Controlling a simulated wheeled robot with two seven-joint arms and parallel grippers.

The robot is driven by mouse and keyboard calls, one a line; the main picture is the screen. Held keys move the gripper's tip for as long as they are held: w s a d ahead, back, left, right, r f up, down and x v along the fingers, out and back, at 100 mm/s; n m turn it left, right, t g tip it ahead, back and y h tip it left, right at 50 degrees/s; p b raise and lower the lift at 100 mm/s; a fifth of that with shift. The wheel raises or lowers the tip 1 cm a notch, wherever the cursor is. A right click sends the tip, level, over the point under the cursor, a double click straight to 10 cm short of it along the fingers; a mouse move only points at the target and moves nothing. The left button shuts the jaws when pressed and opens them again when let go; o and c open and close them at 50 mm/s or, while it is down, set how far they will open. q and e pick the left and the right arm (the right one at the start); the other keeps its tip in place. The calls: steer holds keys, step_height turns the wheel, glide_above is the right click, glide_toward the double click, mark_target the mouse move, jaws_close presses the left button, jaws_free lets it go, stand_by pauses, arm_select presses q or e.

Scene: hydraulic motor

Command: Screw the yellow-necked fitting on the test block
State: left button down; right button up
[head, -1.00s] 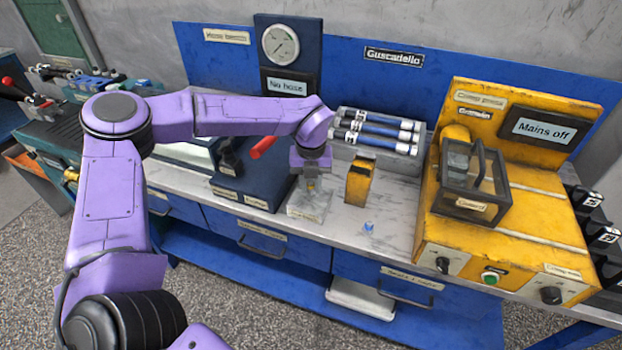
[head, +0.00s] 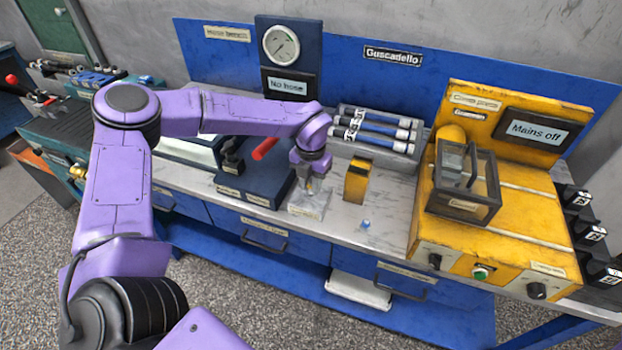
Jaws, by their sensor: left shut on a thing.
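My left gripper (head: 312,186) points down over a pale grey block (head: 305,206) on the bench top, which looks like the test block. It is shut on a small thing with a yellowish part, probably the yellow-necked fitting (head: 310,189). The fingers hide most of the fitting, and I cannot tell whether it is seated in the block. My right gripper is out of view.
A yellow-and-black stand (head: 357,180) is close to the right of my gripper. A small blue-capped part (head: 365,225) lies on the bench.

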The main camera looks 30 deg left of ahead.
arm_select(q)
steer(key=m+p, duration=0.1)
steer(key=m, duration=0.1)
steer(key=shift+r+m+p, duration=0.1)
steer(key=shift+m+p, duration=0.2)
steer(key=shift+p, duration=0.05)
steer(key=shift+f+m, duration=0.2)
steer(key=shift+m, duration=0.3)
steer(key=shift+r+m+p, duration=0.2)
steer(key=shift+m+p, duration=0.4)
steer(key=shift+p, duration=0.1)
steer(key=shift+m+p, duration=0.3)
steer(key=shift+m, duration=0.1)
steer(key=m+p, duration=0.1)
steer(key=m, duration=0.2)
steer(key=shift+p, duration=0.3)
steer(key=shift+f+m, duration=0.2)
steer(key=shift+m, duration=0.2)
